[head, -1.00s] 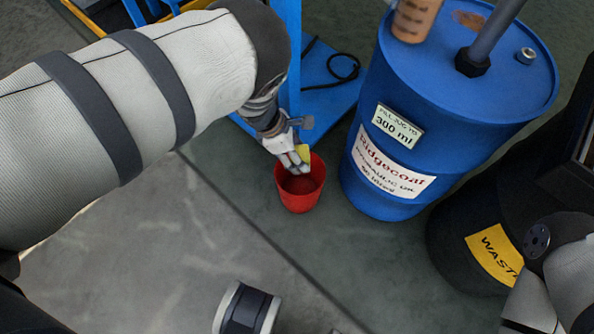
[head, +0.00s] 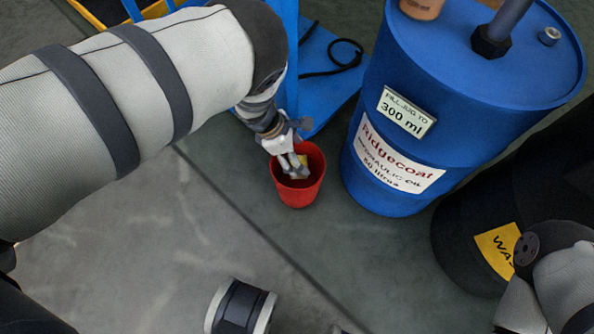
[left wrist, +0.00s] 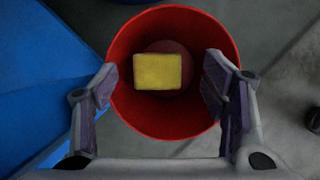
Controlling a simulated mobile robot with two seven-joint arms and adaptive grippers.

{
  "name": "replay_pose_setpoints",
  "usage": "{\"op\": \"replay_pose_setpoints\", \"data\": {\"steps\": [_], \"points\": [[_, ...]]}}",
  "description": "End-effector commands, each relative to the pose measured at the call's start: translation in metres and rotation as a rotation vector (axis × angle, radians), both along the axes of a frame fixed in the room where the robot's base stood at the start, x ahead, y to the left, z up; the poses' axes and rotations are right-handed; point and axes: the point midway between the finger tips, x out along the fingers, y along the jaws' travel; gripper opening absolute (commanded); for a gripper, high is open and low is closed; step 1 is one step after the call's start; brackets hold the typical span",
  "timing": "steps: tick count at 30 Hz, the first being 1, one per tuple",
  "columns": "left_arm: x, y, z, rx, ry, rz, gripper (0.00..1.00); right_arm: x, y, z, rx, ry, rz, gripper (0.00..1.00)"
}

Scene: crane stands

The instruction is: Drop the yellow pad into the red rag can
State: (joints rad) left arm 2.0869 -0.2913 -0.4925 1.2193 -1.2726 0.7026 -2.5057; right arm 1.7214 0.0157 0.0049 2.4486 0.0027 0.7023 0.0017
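The red rag can (head: 298,193) stands on the floor left of the blue drum, with its mouth open upward. My left gripper (head: 297,172) points down into the can's mouth. In the left wrist view the left gripper (left wrist: 162,85) is open, with its fingers on either side of the can's opening. The yellow pad (left wrist: 163,72) lies between the fingers in that view, with a clear gap on both sides. It appears within the can's rim; whether it touches the bottom I cannot tell. In the head view the fingers partly hide the pad (head: 301,160). My right gripper is not in view.
A blue drum (head: 460,75) stands close right of the can. A black waste bin (head: 460,220) with a yellow label is further right. A blue stand (head: 325,75) with a black cable is behind the can.

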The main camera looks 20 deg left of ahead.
Motion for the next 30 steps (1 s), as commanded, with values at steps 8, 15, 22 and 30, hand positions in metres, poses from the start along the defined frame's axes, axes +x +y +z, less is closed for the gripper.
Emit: {"op": "replay_pose_setpoints", "data": {"steps": [8, 15, 22, 30], "points": [[0.005, 0.006, 0.002, 0.012, -0.011, 0.007, 0.77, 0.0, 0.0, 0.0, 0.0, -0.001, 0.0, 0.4], [0.006, 0.008, 0.005, 0.014, -0.012, 0.009, 0.77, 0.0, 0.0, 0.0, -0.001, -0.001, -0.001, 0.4], [-0.002, 0.027, 0.052, 0.019, -0.011, 0.014, 0.77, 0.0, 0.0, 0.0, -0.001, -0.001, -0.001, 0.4], [-0.014, 0.042, 0.105, 0.009, -0.009, 0.006, 0.77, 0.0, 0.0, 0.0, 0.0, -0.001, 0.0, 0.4]]}}
